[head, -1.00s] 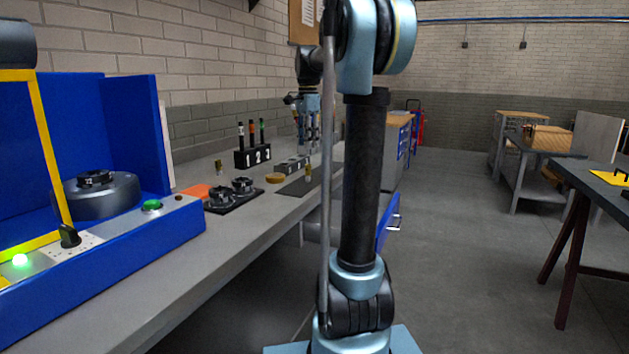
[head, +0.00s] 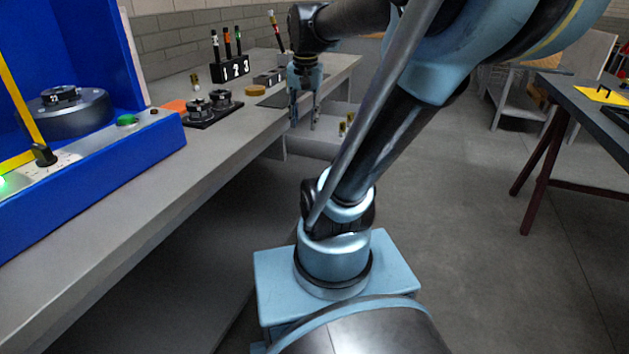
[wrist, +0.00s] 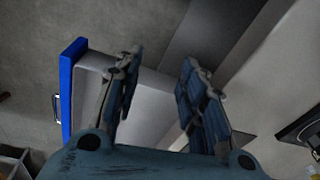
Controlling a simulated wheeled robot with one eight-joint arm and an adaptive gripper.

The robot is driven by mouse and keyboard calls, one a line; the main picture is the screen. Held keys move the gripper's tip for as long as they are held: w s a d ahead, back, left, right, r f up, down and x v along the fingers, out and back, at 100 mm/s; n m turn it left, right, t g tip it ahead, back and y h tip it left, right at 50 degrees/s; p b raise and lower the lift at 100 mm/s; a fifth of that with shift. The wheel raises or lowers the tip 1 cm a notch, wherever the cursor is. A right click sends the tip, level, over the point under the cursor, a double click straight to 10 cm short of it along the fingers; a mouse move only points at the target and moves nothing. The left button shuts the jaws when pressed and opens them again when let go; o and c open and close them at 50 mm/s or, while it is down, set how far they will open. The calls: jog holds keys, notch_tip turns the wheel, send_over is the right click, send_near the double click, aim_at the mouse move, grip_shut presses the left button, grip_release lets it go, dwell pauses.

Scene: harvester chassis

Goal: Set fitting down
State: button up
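My gripper (head: 302,122) points down just in front of the bench edge, beside the open drawer (head: 310,146). In the wrist view my gripper (wrist: 160,60) has its fingers apart, with nothing visible between them. Two small brass-coloured fittings (head: 342,129) stand close together at the drawer, right of my gripper and apart from it. They appear to be inside it, but the head view does not settle this. The wrist view shows the drawer's blue front (wrist: 68,85) and grey interior, with no fitting visible there. Another small brass-coloured piece (head: 195,80) stands on the bench.
The grey bench (head: 215,145) carries a dark mat (head: 275,99), a numbered rack (head: 231,70), a yellow disc (head: 256,90) and a black fixture plate (head: 208,115). A blue machine (head: 110,165) stands at left. A dark table (head: 590,115) is at right, with open floor between.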

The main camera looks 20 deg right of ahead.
jog(key=s+f+n, duration=0.5)
jog(key=s+f, duration=0.6)
jog(key=f, duration=0.3)
jog(key=shift+d+f+t, duration=0.15)
jog(key=shift+f+t, duration=0.1)
jog(key=shift+t, duration=0.15)
jog(key=shift+s, duration=0.1)
jog(key=shift+c, duration=0.4)
